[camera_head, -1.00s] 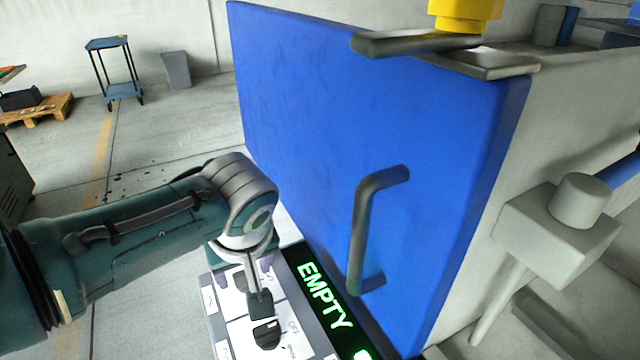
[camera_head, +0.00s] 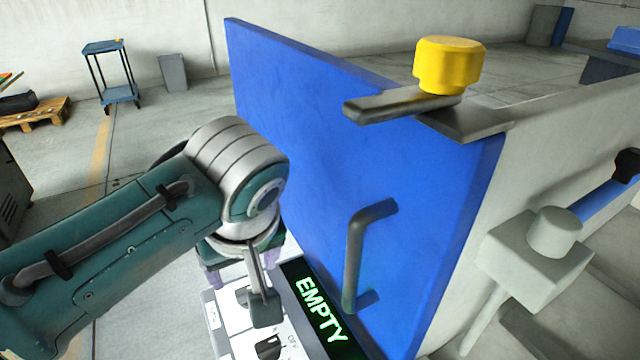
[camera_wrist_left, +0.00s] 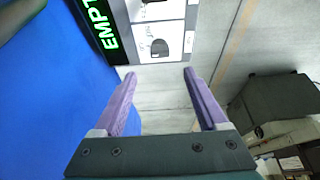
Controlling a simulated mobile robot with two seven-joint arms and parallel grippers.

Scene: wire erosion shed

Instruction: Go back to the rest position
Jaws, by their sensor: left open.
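My left arm comes in from the left in the head view, with its wrist bent down over the control panel. My left gripper is mostly hidden below the wrist there. In the left wrist view my left gripper (camera_wrist_left: 158,72) is open, with two purple fingers apart and nothing between them. The white control panel (camera_head: 240,325) with dark knobs lies beyond the fingertips and shows at the top of the left wrist view (camera_wrist_left: 160,12). A black display (camera_head: 322,310) beside it reads EMPTY in green. My right gripper is in neither view.
A blue door (camera_head: 310,130) with a grey bar handle (camera_head: 354,260) stands close to the right of my left arm. A yellow knob (camera_head: 449,65) on a grey lever sits on its top edge. A blue cart (camera_head: 110,75) and a grey bin (camera_head: 173,72) stand far back left.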

